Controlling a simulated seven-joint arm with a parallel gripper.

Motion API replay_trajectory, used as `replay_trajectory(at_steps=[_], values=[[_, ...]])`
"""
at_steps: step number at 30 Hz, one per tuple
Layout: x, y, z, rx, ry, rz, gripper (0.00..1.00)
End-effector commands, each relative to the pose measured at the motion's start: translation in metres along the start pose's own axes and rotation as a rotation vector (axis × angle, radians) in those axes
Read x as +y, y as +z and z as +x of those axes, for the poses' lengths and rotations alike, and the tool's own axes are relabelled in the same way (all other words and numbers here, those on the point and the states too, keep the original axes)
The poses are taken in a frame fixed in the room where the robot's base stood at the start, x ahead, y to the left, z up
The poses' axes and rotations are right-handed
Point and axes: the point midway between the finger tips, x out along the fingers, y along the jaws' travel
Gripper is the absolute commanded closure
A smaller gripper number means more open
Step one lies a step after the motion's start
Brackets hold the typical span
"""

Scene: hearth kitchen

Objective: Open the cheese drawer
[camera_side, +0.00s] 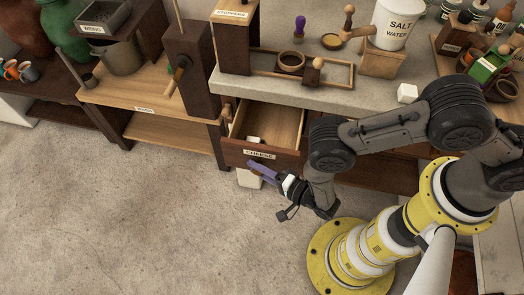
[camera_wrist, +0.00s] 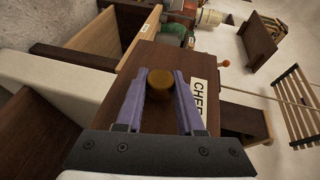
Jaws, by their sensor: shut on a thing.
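The cheese drawer (camera_side: 261,157) is pulled out from under the counter in the side view, with its light wood inside showing. A small pale block lies inside it. Its dark front with a CHEESE label also shows in the wrist view (camera_wrist: 130,85). My gripper (camera_side: 252,168) is at the drawer front, just below the label. In the wrist view my gripper (camera_wrist: 160,85) has its two purple fingers on either side of the round brown knob (camera_wrist: 160,80), shut on it.
The stone counter (camera_side: 285,92) above holds a wooden tray frame, a bowl and a SALT WATER bucket (camera_side: 398,24). A wooden shelf unit (camera_side: 150,96) stands to the left.

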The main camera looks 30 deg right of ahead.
Motion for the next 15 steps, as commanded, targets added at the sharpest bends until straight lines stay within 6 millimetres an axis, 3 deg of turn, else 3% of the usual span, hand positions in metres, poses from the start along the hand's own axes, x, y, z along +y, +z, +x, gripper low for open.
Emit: replay_trajectory(at_steps=[6,15], values=[[0.0,0.023,-0.009,-0.002,-0.002,0.0,1.0],[0.0,0.028,-0.012,0.001,-0.001,0.0,1.0]])
